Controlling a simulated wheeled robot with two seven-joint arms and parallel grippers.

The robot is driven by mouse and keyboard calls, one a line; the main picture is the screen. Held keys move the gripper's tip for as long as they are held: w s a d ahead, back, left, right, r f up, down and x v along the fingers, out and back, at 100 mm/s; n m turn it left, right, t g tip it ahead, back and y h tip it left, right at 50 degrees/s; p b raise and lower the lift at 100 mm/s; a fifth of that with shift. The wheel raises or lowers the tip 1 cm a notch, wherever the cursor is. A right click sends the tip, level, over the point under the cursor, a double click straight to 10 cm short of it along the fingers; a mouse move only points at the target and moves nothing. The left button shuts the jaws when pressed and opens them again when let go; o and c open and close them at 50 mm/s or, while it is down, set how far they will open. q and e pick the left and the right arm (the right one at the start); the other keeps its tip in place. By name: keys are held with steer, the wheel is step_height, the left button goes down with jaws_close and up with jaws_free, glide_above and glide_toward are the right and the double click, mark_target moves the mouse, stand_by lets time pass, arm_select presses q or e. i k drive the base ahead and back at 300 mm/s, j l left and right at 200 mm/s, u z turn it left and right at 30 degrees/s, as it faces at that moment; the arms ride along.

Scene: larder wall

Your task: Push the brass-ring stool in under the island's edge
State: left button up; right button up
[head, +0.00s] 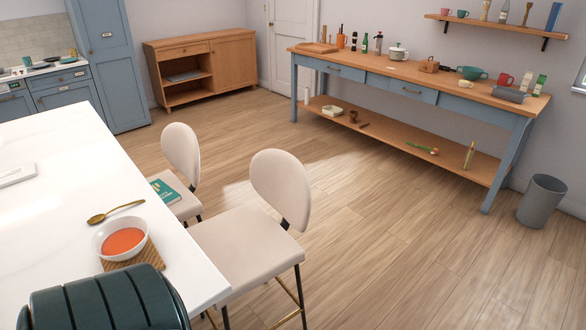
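The nearer stool has a beige seat (245,252), a rounded beige backrest (280,187) and thin black legs. Brass bars (284,312) of its foot ring show low between the legs, cut by the bottom of the head view. It stands at the right edge of the white island (60,215); the island's edge hides the seat's left side, while most of the seat and the backrest stick out. A second beige stool (181,152) stands farther along the same edge; its foot ring is hidden. Neither of my grippers is in view.
A teal book (165,191) lies on the farther stool's seat. On the island are a soup bowl (122,237) on a woven mat, a golden spoon (115,212) and a dark green ribbed object (105,302). Open wooden floor (380,240) lies right of the stools, before a long workbench (410,90).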

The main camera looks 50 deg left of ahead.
mark_target(248, 247)
steer(key=i+u, duration=0.15)
steer(key=i, duration=0.6)
steer(key=i+l+u, duration=0.1)
steer(key=i, duration=0.6)
steer(key=i+j+u, duration=0.15)
steer(key=i+u, duration=0.65)
steer(key=i, duration=0.2)
steer(key=i+l+u, duration=0.2)
steer(key=i+u, duration=0.45)
steer(key=i, duration=0.25)
steer(key=u, duration=1.9)
